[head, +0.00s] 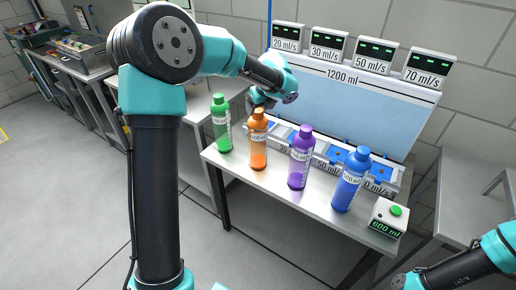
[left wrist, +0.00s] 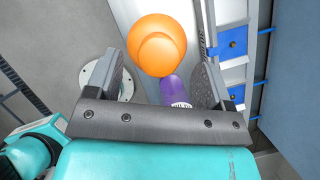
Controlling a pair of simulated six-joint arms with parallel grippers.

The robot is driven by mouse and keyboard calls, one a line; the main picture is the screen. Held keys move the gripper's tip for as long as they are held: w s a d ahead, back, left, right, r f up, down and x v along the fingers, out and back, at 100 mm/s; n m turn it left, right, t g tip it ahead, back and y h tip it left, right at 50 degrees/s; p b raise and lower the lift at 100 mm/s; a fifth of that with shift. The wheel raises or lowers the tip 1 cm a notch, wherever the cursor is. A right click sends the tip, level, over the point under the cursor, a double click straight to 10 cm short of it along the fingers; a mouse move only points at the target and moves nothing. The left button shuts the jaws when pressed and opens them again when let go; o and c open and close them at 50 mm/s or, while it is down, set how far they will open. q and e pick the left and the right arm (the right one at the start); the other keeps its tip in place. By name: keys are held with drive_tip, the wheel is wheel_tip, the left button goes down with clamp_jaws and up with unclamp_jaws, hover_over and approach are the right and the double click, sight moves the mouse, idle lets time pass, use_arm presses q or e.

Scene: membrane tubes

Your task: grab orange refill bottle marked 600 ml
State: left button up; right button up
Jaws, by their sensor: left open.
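The orange bottle (head: 258,142) stands upright on the table between the green bottle (head: 221,125) and the purple bottle (head: 300,160). Its label ends in "00 ml"; the first digit is hard to read. My left gripper (head: 263,101) is at the top of the orange bottle, on its far side. In the left wrist view my left gripper (left wrist: 160,70) is open, with the round orange bottle top (left wrist: 158,45) at the far end of the gap between its fingers. I see no grip on it. My right gripper is out of view; only part of that arm shows at lower right.
A blue bottle (head: 350,180) stands right of the purple one. A box with a green button (head: 388,217) reads "600 ml". Behind the bottles is a low station row (head: 329,166) and a blue tank marked 1200 ml (head: 345,103). The table's front edge is clear.

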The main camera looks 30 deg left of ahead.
sight(259, 111)
use_arm(q)
drive_tip(key=shift+x, duration=1.55)
drive_tip(key=shift+s, duration=0.1)
drive_tip(key=c, duration=1.4)
